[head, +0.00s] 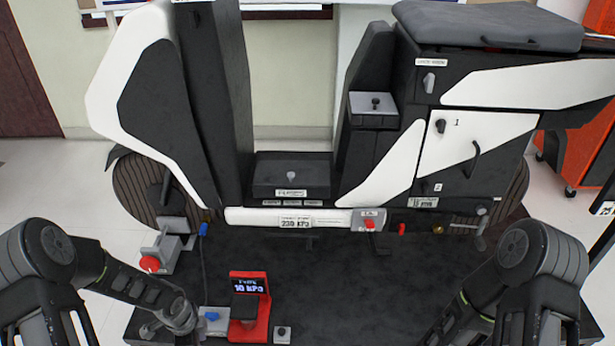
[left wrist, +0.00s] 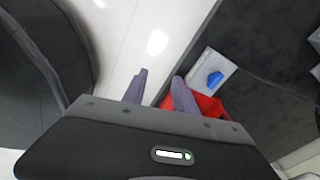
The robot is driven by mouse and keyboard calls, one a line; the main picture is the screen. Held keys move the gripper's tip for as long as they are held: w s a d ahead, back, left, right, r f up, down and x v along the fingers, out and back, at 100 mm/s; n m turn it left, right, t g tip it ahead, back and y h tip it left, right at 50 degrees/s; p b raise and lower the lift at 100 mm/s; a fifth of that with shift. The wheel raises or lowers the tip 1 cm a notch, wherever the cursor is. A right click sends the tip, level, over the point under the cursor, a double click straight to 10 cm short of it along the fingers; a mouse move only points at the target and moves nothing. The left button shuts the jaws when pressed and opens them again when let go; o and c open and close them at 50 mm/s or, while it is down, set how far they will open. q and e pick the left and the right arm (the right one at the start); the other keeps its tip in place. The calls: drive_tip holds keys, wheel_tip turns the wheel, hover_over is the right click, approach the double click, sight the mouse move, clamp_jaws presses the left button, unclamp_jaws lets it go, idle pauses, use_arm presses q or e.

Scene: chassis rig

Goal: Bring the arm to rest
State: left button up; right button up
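My left arm (head: 140,285) comes in from the left in the head view, its wrist end low over the mat's front left part. In the left wrist view my left gripper (left wrist: 158,76) has its two fingers apart, with floor and the mat's dark edge showing between them. It looks empty. My right arm (head: 470,300) reaches in at the lower right of the head view. Its gripper is below the picture edge and hidden.
A red device with a display (head: 249,308) and a blue-knobbed block (head: 213,319) stand beside my left wrist. The black-and-white chassis rig (head: 290,180) fills the back. A red-knobbed fixture (head: 150,263) stands left.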

use_arm(q)
drive_tip(key=s+d+f+n+t+h, duration=0.1)
drive_tip(key=s+d+n+t+h, duration=0.3)
drive_tip(key=d+n, duration=1)
drive_tip(key=s+d+n+g+y, duration=0.1)
drive_tip(key=s+d+n+g, duration=0.25)
drive_tip(key=s+d, duration=0.6)
wheel_tip(320, 180, up, 25)
drive_tip(key=s+p, duration=0.2)
drive_tip(key=p, duration=2.3)
drive_tip(key=shift+a+m, duration=0.45)
drive_tip(key=shift+g, duration=0.25)
